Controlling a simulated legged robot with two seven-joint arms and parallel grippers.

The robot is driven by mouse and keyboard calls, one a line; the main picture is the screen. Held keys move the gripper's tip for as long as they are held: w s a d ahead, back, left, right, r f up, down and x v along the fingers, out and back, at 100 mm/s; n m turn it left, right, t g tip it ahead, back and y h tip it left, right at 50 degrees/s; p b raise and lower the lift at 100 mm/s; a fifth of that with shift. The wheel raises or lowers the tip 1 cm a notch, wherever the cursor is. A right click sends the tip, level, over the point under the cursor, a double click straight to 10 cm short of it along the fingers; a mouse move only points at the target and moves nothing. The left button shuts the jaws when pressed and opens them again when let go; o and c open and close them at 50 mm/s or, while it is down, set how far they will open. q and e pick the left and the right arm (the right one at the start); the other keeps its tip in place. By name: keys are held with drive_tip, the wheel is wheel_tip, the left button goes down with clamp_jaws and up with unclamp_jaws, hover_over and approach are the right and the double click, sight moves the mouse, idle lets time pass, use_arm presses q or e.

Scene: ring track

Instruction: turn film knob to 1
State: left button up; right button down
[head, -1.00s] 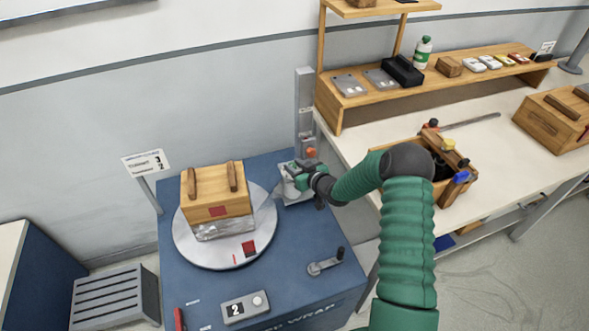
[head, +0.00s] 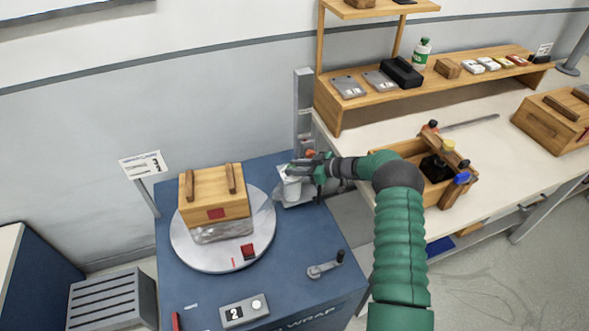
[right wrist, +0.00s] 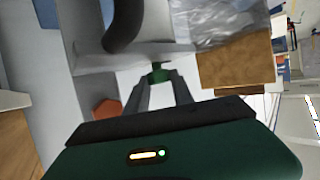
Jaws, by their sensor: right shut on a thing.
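My right gripper (head: 291,171) reaches in from the right over the white and grey film carriage (head: 290,190) at the foot of the mast. Its fingers are shut at the top of the carriage, on what looks like the film knob, mostly hidden by the fingertips. In the right wrist view, the fingertips (right wrist: 158,74) meet at a small dark green part over a pale surface. I cannot read the knob's setting. My left gripper is not in view.
A wooden crate (head: 214,195) stands on the round turntable (head: 190,254), left of the carriage. The grey mast (head: 303,105) rises behind, with an orange knob (head: 310,154). A crank (head: 326,267) and a box showing "2" (head: 244,311) sit at the front.

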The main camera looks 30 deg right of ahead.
drive_tip(key=shift+d, duration=0.15)
drive_tip(key=c, duration=1.4)
unclamp_jaws()
drive_tip(key=shift+f, duration=0.1)
drive_tip(key=shift+c, duration=0.2)
drive_tip(key=o, duration=0.3)
drive_tip(key=shift+o, duration=0.2)
drive_tip(key=shift+r, duration=0.35)
wheel_tip(320, 180, up, 3)
drive_tip(key=shift+w+r, duration=0.1)
drive_tip(key=shift+r, duration=0.05)
drive_tip(key=s+a+r, duration=0.1)
drive_tip(key=s+a, duration=0.7)
drive_tip(key=s, duration=0.5)
drive_tip(key=shift+s+a, duration=0.3)
